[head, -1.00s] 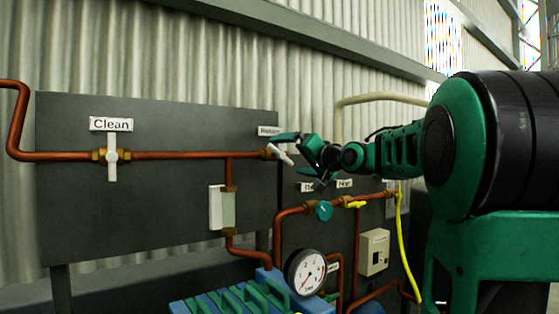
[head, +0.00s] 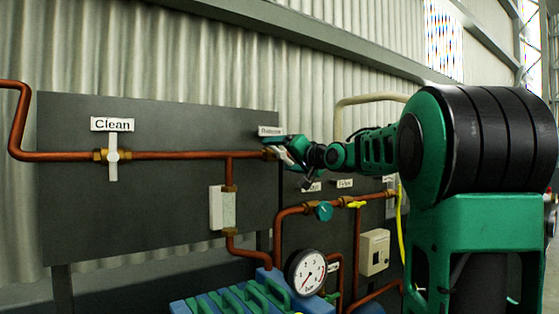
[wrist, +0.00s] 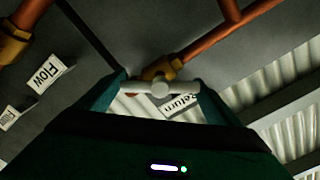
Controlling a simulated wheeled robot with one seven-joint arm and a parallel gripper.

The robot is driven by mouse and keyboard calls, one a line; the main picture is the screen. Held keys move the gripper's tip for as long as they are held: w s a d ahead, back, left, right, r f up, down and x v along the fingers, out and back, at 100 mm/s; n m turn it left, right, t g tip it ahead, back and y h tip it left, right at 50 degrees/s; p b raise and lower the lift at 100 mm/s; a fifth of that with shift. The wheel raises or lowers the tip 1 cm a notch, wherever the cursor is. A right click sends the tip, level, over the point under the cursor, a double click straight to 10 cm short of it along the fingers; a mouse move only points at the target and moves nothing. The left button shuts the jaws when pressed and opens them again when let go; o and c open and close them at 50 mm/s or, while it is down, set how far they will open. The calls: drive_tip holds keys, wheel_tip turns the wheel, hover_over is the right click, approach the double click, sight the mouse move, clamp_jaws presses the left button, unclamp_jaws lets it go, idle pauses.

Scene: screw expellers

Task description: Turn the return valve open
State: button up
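The return valve has a white bar handle on a brass body (head: 268,153) at the right end of the upper copper pipe. The handle (wrist: 160,88) shows in the wrist view, lying crosswise between my two fingers. My gripper (head: 284,148) is at the valve, and it also shows in the wrist view (wrist: 161,92). Its fingers are spread wide, one at each end of the handle. I cannot tell whether they touch it. In the head view my gripper hides most of the handle. The "Return" label (head: 271,131) is just above the valve.
A dark panel (head: 75,215) stands behind the pipes.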

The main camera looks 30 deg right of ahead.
drive_tip(key=shift+f, duration=0.2)
drive_tip(key=shift+n, duration=1)
drive_tip(key=n, duration=0.5)
drive_tip(key=shift+f, duration=0.1)
drive_tip(key=shift+n, duration=0.8)
drive_tip(key=shift+r, duration=0.25)
drive_tip(key=o, duration=0.9)
drive_tip(key=shift+s, duration=0.1)
